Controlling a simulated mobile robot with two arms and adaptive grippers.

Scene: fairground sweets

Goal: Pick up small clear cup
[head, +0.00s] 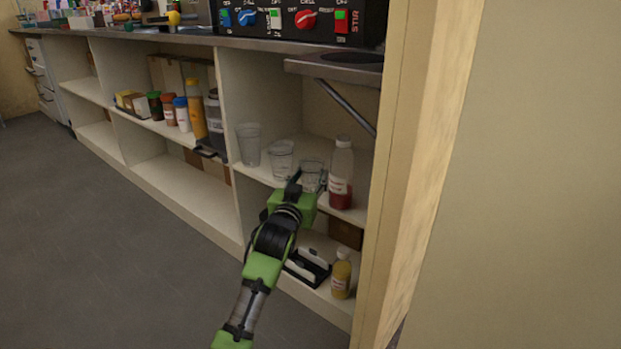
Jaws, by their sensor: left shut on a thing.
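A small clear cup (312,172) stands on the upper shelf of the white shelving, left of a clear bottle with red contents (341,175). My left gripper (307,184) reaches in from below and is shut on this cup. The gripper's green body hides part of the cup's lower edge, so I cannot tell whether its base touches the shelf. A slightly bigger clear cup (282,158) stands just to its left, and a taller translucent cup (249,143) stands farther left. My right gripper is not in view.
A yellow bottle (341,275) and a black tray (306,268) are on the lower shelf. A cream wall edge (405,150) closes the right side. Jars and bottles fill the shelf bay to the left. The floor (110,240) at left is clear.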

